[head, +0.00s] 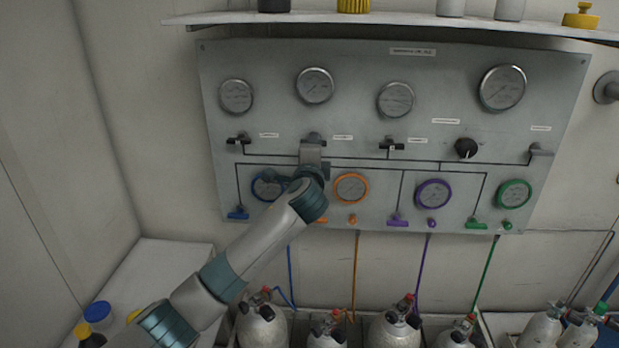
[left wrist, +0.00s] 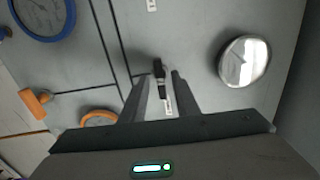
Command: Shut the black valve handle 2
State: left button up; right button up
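In the head view, the grey instrument panel (head: 470,110) carries a row of small black valve handles. Black valve handle 2 (head: 315,136) is the second from the left, below the second upper gauge. My left gripper (head: 312,150) is right at it and hides its lower part. In the left wrist view, the black handle (left wrist: 158,70) shows between the two fingertips of my left gripper (left wrist: 160,82). The fingers are apart, with gaps seen beside the handle. Whether a finger touches it cannot be told. My right gripper is not in view.
Other black handles (head: 239,139) (head: 391,145) sit to both sides, with a black knob (head: 466,148) further right. A silver gauge (left wrist: 245,60) and an orange valve handle (left wrist: 37,103) flank the gripper. Gas cylinders (head: 395,330) stand below; a shelf (head: 400,19) runs above.

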pick_arm(q)
jog(key=s+a+b, duration=0.1)
jog(key=s+b, duration=0.5)
jog(key=s, duration=0.9)
jog(key=shift+s, duration=0.25)
